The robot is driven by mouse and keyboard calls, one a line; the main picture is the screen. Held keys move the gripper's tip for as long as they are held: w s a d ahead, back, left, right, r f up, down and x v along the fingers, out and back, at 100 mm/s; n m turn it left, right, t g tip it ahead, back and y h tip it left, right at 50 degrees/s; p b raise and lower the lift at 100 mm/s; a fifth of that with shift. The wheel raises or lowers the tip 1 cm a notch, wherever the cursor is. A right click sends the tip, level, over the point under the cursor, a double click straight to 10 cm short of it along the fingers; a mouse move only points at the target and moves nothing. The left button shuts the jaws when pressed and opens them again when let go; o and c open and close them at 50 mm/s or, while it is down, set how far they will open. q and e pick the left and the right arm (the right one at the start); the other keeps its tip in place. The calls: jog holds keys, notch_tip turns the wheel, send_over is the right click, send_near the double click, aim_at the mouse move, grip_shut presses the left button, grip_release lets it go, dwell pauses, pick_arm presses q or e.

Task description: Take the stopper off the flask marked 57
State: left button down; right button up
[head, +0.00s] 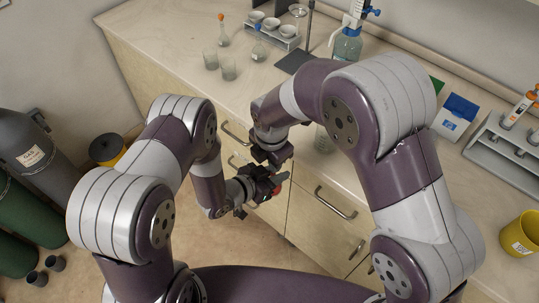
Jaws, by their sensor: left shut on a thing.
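My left gripper (262,188) is in front of the drawers, below the counter's front edge. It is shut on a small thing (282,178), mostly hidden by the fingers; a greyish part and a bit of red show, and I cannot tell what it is. My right gripper (271,155) points down just above the left one; its jaw opening is not clear. A small flask with an orange stopper (223,32) and one with a blue stopper (258,45) stand at the back of the counter. No number 57 is readable on either.
Two glass beakers (228,68) stand near the flasks, by a rack of white cups (272,27). Gas cylinders (35,155) stand on the floor at left.

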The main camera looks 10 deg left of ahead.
jog(key=shift+w+a+r, duration=0.1)
jog(key=shift+w+a, duration=0.05)
grip_shut()
jog(key=shift+r, duration=0.1)
jog(key=shift+r, duration=0.9)
